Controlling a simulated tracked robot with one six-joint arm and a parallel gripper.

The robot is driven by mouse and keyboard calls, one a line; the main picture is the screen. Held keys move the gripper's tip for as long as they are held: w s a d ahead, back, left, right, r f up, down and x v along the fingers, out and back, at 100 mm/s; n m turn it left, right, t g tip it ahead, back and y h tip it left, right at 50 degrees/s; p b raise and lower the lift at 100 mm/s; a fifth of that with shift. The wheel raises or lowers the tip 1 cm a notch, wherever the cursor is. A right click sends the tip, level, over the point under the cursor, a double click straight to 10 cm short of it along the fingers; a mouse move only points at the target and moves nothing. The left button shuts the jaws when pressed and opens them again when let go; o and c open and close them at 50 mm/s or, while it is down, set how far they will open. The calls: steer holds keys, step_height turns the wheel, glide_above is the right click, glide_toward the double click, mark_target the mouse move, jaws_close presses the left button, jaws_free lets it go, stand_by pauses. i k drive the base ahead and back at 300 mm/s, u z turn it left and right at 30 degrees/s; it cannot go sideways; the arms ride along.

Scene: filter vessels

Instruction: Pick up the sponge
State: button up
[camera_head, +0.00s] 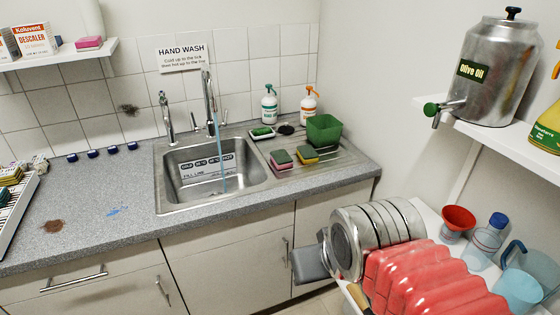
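Several sponges are in view. A pink sponge with a dark green top (281,159) and a yellow sponge with a dark green top (306,155) lie side by side on the draining board. A white and green sponge (262,132) lies behind the sink's right corner. Another pink sponge (89,43) is on the upper left shelf, and a yellow one (11,174) is at the left edge. A grey block on a silver ringed cylinder with a red ribbed sleeve, at lower right, looks like my gripper (311,263). It is apart from every sponge; its fingers cannot be made out.
Water runs from a tap (208,92) into the sink (211,171). A green tub (323,130) and two pump bottles stand behind the draining board sponges. A red funnel (458,220), bottle and jug stand at right. An olive oil vessel (496,75) is above. The counter left of the sink is mostly clear.

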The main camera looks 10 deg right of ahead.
mark_target(281, 159)
steer(key=z, duration=0.05)
steer(key=i, duration=0.55)
steer(key=u, duration=0.9)
steer(key=i, duration=0.55)
